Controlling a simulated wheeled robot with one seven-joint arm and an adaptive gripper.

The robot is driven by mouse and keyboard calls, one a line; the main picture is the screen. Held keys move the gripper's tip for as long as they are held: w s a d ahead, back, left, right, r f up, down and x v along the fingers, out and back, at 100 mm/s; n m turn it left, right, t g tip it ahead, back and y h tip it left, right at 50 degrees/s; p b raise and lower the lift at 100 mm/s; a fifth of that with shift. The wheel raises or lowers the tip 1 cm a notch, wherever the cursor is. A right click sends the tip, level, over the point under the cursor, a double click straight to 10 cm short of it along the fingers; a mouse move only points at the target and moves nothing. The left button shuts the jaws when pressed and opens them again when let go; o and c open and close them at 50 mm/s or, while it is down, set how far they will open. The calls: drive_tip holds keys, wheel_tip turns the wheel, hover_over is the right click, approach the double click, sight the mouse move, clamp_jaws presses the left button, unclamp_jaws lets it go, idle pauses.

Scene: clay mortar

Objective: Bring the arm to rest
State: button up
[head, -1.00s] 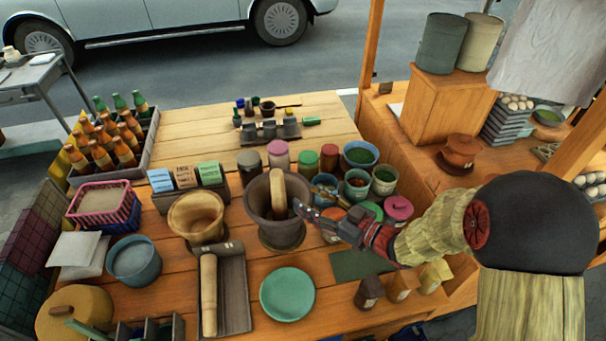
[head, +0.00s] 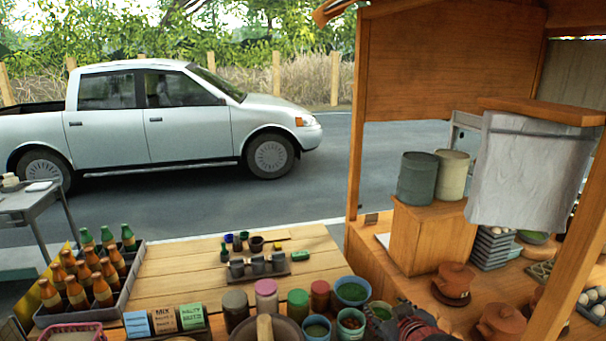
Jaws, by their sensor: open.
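My gripper (head: 412,325) shows only in part at the bottom edge of the head view, as dark and reddish pieces beside the bowls at the table's right side. No held thing shows at it. The rest of my arm is below the picture. The dark mortar (head: 246,331) is cut by the bottom edge, and the pestle (head: 265,328) stands up in it. My gripper is to the right of the mortar, apart from it.
Small bowls (head: 352,291) and lidded jars (head: 298,303) stand between mortar and gripper. A bottle crate (head: 118,299) is at left. A wooden post (head: 357,150) and a side counter (head: 375,251) with clay pots (head: 454,279) are at right.

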drive_tip(key=s+r+m+g, duration=0.1)
drive_tip(key=s+m+g, duration=0.2)
drive_tip(key=s, duration=2.2)
drive_tip(key=g, duration=0.3)
drive_tip(key=shift+a+r+m, duration=0.2)
drive_tip(key=shift+r+m, duration=0.2)
